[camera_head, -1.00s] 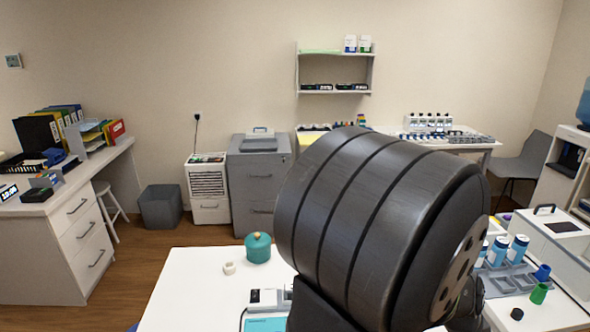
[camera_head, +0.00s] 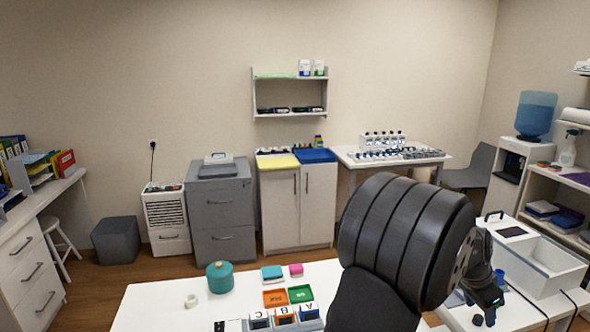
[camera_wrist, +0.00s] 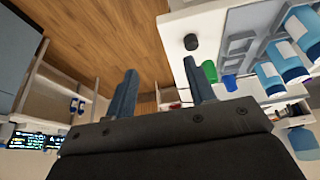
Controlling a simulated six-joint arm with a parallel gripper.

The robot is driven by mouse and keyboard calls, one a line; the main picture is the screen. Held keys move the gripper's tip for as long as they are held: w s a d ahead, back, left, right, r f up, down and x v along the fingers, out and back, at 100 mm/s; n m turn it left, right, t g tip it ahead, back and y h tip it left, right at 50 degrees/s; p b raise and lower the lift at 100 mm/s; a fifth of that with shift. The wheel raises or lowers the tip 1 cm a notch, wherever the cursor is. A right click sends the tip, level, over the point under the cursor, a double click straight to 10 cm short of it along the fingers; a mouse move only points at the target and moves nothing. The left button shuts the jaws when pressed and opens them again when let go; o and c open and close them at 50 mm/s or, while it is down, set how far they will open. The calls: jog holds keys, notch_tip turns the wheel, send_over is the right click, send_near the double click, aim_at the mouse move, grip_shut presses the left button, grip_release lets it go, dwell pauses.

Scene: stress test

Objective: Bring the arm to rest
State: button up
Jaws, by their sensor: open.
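My gripper (camera_wrist: 160,88) is open in the wrist view, with its two dark fingers apart and nothing between them. Wooden floor shows beyond the fingers. In the head view my large dark arm link fills the lower right and hides part of the white table. The dark wrist end (camera_head: 484,285) is beyond it, over the right bench; its fingertips are hard to make out there.
A white table (camera_head: 150,305) holds a teal pot (camera_head: 220,277), coloured trays and lettered blocks. A white box (camera_head: 535,262) stands on the right bench.

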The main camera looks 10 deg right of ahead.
jog(key=w+d+r, duration=0.2)
jog(key=w+d, duration=0.1)
jog(key=d, duration=0.7)
jog(key=shift+d+r, duration=0.2)
jog(key=shift+r, duration=0.15)
jog(key=s+a+f, duration=0.2)
jog(key=a, duration=0.5)
jog(key=s+a+f, duration=0.2)
jog(key=a, duration=0.6)
jog(key=shift+s, duration=0.35)
jog(key=shift+a, duration=0.1)
